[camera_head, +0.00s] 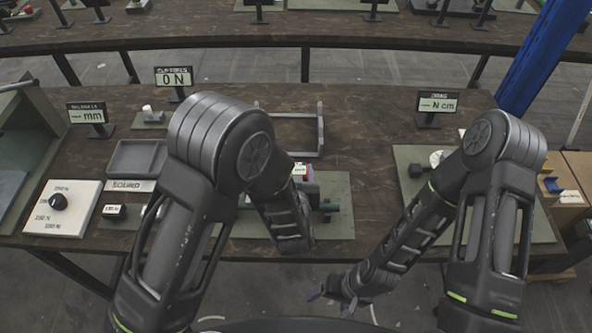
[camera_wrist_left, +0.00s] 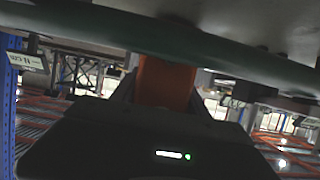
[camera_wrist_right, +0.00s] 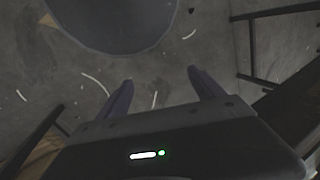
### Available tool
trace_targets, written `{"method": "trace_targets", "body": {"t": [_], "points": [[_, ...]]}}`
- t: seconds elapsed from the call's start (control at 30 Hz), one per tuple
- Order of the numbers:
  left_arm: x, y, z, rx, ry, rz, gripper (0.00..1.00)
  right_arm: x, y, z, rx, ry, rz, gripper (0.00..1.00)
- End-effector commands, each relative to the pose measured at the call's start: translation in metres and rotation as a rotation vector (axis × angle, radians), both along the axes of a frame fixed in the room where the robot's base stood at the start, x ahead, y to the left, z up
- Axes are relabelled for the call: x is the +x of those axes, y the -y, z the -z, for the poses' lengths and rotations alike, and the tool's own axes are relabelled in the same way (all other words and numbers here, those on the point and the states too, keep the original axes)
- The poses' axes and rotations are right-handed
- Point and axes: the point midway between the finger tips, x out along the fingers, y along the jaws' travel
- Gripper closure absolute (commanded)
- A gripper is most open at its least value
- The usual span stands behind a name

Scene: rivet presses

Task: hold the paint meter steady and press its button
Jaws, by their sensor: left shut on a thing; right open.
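No paint meter shows clearly enough for me to name it. My left gripper (camera_wrist_left: 165,85) is shut on an orange block (camera_wrist_left: 166,82) in the left wrist view; I cannot tell if this is part of the meter. A dark green edge (camera_wrist_left: 130,38) crosses just above it. In the head view my left forearm hides the left gripper.
The brown table (camera_head: 370,120) carries a "0 N" display (camera_head: 174,78), a mm display (camera_head: 88,114), an N cm display (camera_head: 438,104), a grey tray (camera_head: 137,157) and a white board with a black knob (camera_head: 62,206). A second mat (camera_head: 408,165) lies at the right. Grey floor lies below the right gripper.

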Motion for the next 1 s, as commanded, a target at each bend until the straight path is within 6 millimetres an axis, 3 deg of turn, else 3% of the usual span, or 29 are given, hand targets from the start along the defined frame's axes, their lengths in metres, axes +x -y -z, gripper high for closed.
{"method": "trace_targets", "body": {"t": [0.83,1.0], "points": [[0.0001,0.0,0.0034,0.0,0.001,0.0,1.0,0.0,0.0,0.0,0.0,0.0,0.0,0.22],[-0.0002,-0.0001,0.0038,0.001,0.0,0.0,1.0,0.0,0.0,0.0,0.0,0.0,0.0,0.36]]}}
